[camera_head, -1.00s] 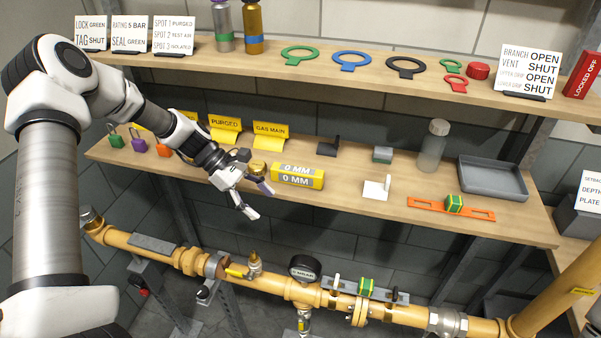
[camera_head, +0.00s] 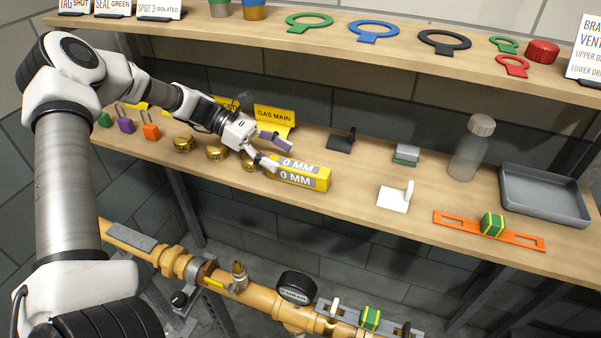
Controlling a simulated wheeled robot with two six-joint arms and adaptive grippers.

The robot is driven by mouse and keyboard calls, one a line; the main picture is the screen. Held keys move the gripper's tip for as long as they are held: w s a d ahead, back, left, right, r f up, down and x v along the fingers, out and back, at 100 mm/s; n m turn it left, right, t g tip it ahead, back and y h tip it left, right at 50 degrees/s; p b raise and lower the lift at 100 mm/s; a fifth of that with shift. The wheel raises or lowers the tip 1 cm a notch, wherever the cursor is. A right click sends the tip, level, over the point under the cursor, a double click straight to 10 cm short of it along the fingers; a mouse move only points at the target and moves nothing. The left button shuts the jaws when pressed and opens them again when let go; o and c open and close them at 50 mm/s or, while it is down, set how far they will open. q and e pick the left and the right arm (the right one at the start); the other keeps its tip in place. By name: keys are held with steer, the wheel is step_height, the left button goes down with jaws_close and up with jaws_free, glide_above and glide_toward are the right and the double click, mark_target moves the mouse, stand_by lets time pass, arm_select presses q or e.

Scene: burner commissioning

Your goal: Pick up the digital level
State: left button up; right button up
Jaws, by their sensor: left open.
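The digital level, a yellow block with grey "0 MM" displays (camera_head: 312,185), lies on the middle shelf board, left of centre. My left gripper (camera_head: 274,153) is open at the level's left end. One finger reaches over the board behind the level, and the other is at its near left corner. I cannot tell whether this finger touches it. Nothing is held between the fingers. My right gripper is not in view.
Brass caps (camera_head: 216,152) stand left of the level, one partly behind the gripper. A yellow "GAS MAIN" sign (camera_head: 275,117) stands behind. A white bracket (camera_head: 394,198), an orange bar (camera_head: 460,222) and a grey tray (camera_head: 545,195) are to the right. Yellow piping (camera_head: 262,303) runs below.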

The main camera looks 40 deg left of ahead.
mark_target(296, 165)
arm_select(q)
steer(key=p+x, duration=0.1)
steer(key=x, duration=0.3)
steer(key=shift+d, duration=0.15)
steer(key=shift+w+d+f, duration=0.1)
steer(key=shift+d+f, duration=0.1)
steer(key=shift+f, duration=0.1)
jaws_close()
steer(key=shift+r, duration=0.15)
